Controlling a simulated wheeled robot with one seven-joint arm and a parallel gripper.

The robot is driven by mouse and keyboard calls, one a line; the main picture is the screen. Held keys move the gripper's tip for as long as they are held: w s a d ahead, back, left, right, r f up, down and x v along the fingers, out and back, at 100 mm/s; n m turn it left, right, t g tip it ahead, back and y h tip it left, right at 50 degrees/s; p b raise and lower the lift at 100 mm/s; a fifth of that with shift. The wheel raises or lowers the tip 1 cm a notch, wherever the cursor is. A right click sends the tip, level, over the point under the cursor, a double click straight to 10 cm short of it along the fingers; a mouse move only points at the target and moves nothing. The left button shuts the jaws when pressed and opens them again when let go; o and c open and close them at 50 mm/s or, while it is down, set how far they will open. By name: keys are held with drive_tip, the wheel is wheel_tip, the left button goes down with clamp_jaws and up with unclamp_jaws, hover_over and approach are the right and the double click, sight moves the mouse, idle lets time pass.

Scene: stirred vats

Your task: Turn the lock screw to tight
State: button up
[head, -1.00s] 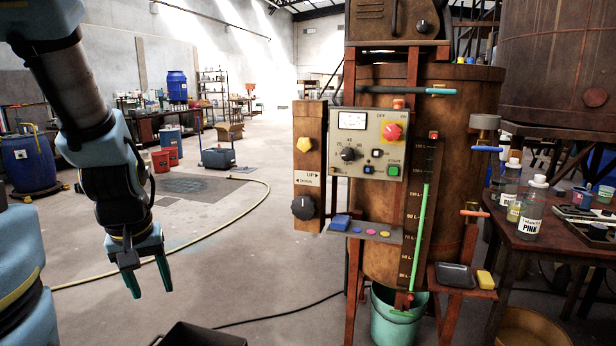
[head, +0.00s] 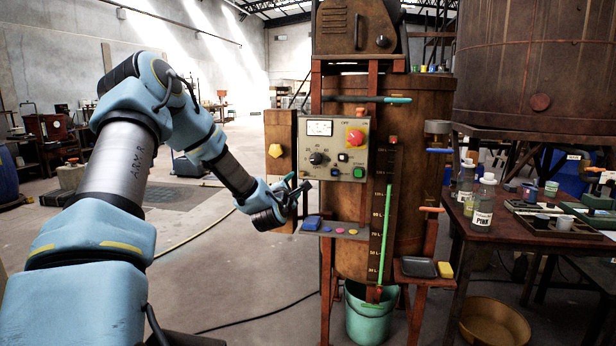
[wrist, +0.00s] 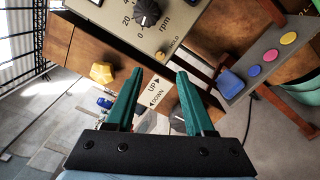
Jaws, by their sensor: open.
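A yellow lobed knob (head: 275,151), which looks like the lock screw, sits on the upper part of the wooden post (head: 283,126) left of the control panel. It also shows in the wrist view (wrist: 101,73), left of my fingers and apart from them. My gripper (head: 299,187) is open and empty in front of the lower post. In the wrist view my gripper (wrist: 160,71) has its green fingers spread, with the UP/DOWN label (wrist: 154,92) showing between them. The black knob lower on the post is hidden behind my gripper in the head view.
The control panel (head: 334,148) is right of the post. A small shelf (head: 345,234) with a blue block (head: 311,223) and coloured discs juts out below it, close to my gripper. A green bucket (head: 370,318) stands under the vat. The floor at left is open.

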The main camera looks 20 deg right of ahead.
sight(302, 175)
drive_tip(key=p+x, duration=0.3)
drive_tip(key=x, duration=0.6)
drive_tip(key=shift+w+f, duration=0.1)
drive_tip(key=shift+w, duration=0.15)
drive_tip(key=shift+c, duration=0.4)
clamp_jaws()
